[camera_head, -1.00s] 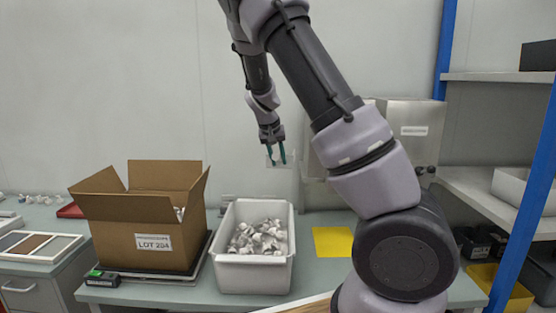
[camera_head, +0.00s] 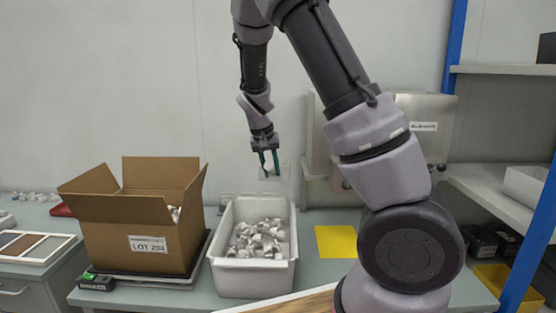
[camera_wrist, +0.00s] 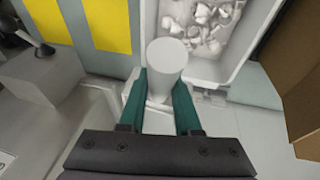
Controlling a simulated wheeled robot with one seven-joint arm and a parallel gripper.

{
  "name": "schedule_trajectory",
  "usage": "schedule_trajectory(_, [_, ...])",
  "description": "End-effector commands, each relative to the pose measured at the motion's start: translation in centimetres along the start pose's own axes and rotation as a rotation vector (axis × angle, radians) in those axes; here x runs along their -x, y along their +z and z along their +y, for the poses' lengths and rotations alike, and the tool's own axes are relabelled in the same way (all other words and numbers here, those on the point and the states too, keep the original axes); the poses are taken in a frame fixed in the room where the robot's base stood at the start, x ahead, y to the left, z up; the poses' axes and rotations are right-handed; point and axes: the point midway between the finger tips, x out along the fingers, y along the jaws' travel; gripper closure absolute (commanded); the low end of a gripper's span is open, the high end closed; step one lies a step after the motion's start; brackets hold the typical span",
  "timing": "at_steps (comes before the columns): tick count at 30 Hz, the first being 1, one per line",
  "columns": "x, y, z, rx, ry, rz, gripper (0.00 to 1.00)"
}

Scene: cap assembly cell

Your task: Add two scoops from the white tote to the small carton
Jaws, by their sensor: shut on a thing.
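The white tote (camera_head: 232,278) stands on the bench, holding a heap of small pale grey and white caps (camera_head: 258,238). It also shows at the upper right of the wrist view (camera_wrist: 208,73). The open brown carton (camera_head: 135,243), labelled LOT 204, stands left of the tote with its flaps up; a few pale pieces show inside, but its floor is hidden. My gripper (camera_head: 269,168) is above and behind the tote, shut on a pale scoop (camera_wrist: 168,58). The scoop's round end shows beyond the teal fingers in the wrist view; its contents cannot be told.
The carton stands on a dark flat scale (camera_head: 135,279) with a small green-lit display (camera_head: 97,282). A yellow square (camera_head: 336,241) lies right of the tote. Grey metal cabinets (camera_head: 425,125) stand behind my arm. A blue post (camera_head: 535,230) and shelves (camera_head: 490,192) bound the right side.

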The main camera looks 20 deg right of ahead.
Motion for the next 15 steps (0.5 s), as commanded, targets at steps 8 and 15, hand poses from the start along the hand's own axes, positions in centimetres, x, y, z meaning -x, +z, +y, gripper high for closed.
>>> schedule_trajectory(8, [1.6,10.1,-3.0,0.080,-0.036,-0.157,1.00])
schedule_trajectory(15, [3.8,17.5,-3.7,0.167,-0.053,-0.277,1.00])
